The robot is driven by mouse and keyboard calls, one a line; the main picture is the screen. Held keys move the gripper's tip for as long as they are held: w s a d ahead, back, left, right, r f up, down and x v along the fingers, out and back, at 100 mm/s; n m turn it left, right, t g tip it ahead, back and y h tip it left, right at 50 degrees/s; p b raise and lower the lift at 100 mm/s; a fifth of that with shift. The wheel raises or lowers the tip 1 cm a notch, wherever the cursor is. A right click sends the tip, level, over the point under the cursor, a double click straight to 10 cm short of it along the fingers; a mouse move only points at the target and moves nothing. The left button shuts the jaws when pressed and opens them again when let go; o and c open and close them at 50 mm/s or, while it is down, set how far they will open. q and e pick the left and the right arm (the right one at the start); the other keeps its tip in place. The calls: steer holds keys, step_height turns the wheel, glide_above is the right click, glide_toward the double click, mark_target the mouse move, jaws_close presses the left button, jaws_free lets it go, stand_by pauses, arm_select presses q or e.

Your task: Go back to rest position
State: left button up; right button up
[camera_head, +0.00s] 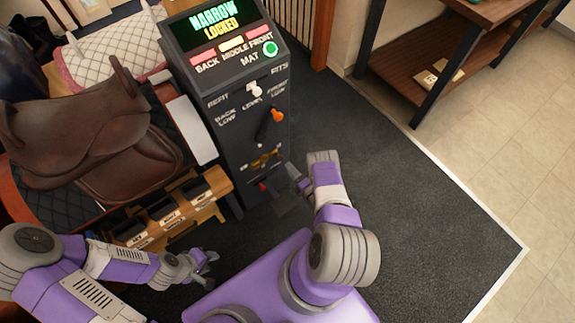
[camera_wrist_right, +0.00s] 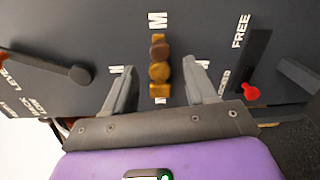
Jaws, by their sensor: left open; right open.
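My left gripper (camera_head: 207,264) is open and empty, low at the front left near the wooden rack. My right gripper (camera_head: 296,182) is in front of the lower part of the dark control column (camera_head: 225,110). In the right wrist view its open fingers (camera_wrist_right: 160,88) stand on either side of a brass knob (camera_wrist_right: 160,70) marked with M, with gaps on both sides; contact is not visible. To the right in that view is a dark lever with a red tip (camera_wrist_right: 251,92), beside the word FREE. The column's screen (camera_head: 215,20) reads NARROW LOCKED.
A brown saddle (camera_head: 90,135) stands left of the column. A wooden rack (camera_head: 170,212) with labelled dark blocks sits below it. An orange-tipped lever (camera_head: 277,115) and a white lever (camera_head: 254,89) are on the column. Dark mat (camera_head: 410,200) is clear to the right; a shelf (camera_head: 440,60) stands behind.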

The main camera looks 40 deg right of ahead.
stand_by(0.6)
steer(key=a+r+m+g, duration=0.4)
steer(key=a+m+g, duration=0.55)
steer(key=m, duration=0.55)
steer(key=s+a+r+m+g+y, duration=0.2)
steer(key=s+a+r+m+g, duration=0.1)
steer(key=s+a+r, duration=0.2)
steer(key=s+a+r+m+g+y, duration=0.2)
steer(key=s+a+r+m+g, duration=0.2)
steer(key=s+a, duration=0.6)
steer(key=shift+s+a+r+m, duration=0.15)
steer(key=shift+s+r+m, duration=0.15)
steer(key=shift+r, duration=0.4)
steer(key=shift+w, duration=0.1)
stand_by(1.0)
